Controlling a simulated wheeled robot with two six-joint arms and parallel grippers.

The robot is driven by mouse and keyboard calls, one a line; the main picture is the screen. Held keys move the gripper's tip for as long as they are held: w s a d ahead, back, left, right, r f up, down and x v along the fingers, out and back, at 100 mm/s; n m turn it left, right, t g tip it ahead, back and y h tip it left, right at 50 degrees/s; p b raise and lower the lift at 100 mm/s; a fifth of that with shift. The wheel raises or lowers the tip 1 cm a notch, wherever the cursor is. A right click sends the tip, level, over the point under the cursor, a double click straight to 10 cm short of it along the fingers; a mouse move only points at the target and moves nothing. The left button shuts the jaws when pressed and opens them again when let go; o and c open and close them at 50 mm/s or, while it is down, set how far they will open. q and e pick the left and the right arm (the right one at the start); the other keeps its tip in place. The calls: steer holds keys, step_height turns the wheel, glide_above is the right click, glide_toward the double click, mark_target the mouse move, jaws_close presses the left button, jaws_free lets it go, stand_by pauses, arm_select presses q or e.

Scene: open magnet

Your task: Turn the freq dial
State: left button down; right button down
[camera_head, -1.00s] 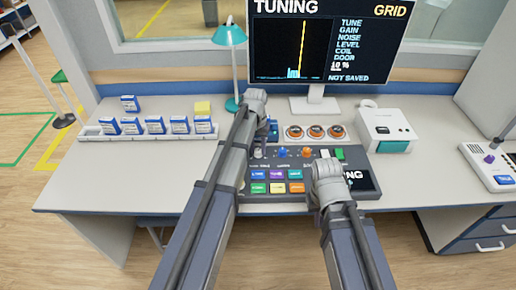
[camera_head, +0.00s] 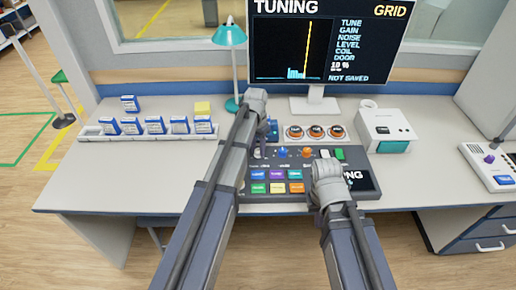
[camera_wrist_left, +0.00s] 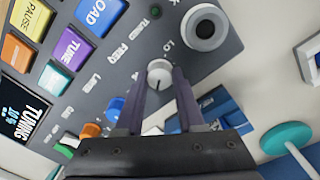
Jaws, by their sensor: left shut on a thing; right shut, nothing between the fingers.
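The freq dial (camera_wrist_left: 160,74) is a small white knob with a dark pointer line, next to the FREQ lettering on the grey console (camera_wrist_left: 120,65). My left gripper (camera_wrist_left: 162,80) is shut on this dial, with one finger on each side. In the head view the left gripper (camera_head: 264,138) reaches down over the console's back left, and its wrist hides part of it. My right gripper (camera_head: 316,208) is shut and empty low over the console's front right, mostly hidden by its own wrist. The monitor (camera_head: 330,40) shows TUNING, a yellow line and NOT SAVED.
Blue and orange knobs (camera_head: 307,152) sit right of the dial, with coloured buttons (camera_head: 276,174) in front. Orange-ringed parts (camera_head: 315,132) stand behind the console. A teal lamp (camera_head: 229,35) and a rack of blue-white boxes (camera_head: 150,134) are left. The desk's left front is clear.

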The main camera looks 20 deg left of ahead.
mark_target(257, 150)
arm_select(q)
steer(key=c, duration=0.5)
jaws_free()
step_height(257, 150, up, 8)
steer(key=p, duration=0.8)
steer(key=shift+a, duration=0.15)
steer(key=shift+f, duration=0.15)
